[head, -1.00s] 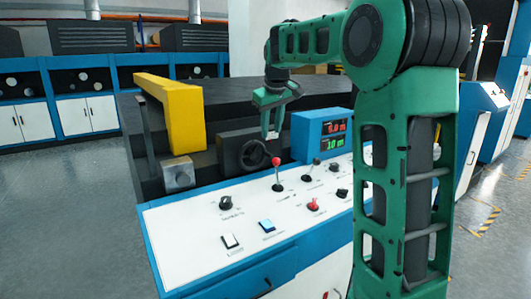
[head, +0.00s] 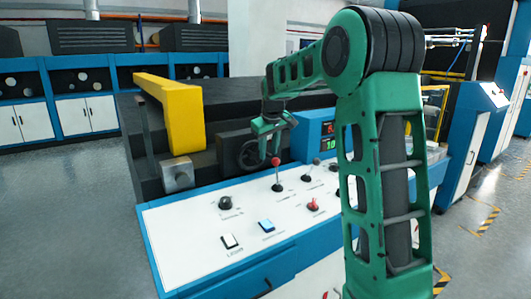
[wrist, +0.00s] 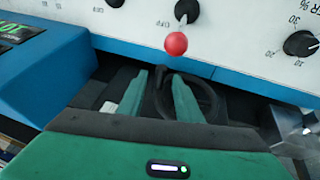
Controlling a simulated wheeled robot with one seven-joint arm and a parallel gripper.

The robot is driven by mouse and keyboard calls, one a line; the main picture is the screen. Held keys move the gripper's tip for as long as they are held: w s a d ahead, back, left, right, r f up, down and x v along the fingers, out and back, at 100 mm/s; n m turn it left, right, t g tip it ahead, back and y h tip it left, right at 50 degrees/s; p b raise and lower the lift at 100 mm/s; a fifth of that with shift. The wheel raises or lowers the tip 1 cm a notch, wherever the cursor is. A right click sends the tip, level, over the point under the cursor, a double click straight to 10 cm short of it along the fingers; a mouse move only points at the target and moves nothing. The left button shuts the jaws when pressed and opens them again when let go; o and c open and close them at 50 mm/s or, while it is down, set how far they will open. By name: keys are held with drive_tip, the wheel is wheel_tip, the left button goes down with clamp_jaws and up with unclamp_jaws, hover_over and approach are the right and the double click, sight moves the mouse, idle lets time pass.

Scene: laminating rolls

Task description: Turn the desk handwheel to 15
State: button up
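The dark handwheel (head: 248,156) is mounted on the front of the desk's dark block, behind the white panel. It also shows in the wrist view (wrist: 209,92). My gripper (head: 268,157) points down beside the wheel's right side. In the wrist view my gripper (wrist: 159,80) has its two green fingers apart, with a dark part of the wheel, seemingly its handle, between them. I cannot tell whether they touch it. The blue display box (head: 313,140) shows red digits above green digits, partly hidden by my arm; the green seems to read 10.
A red-knobbed lever (head: 276,174) stands on the white panel (head: 190,225) close to the gripper. Several knobs and switches lie around it. A yellow bracket (head: 180,112) rises left of the wheel. Floor is open at the left.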

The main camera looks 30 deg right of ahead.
clamp_jaws()
drive_tip(key=shift+a, duration=0.2)
drive_tip(key=shift+d, duration=0.15)
drive_tip(key=shift+d+f, duration=0.1)
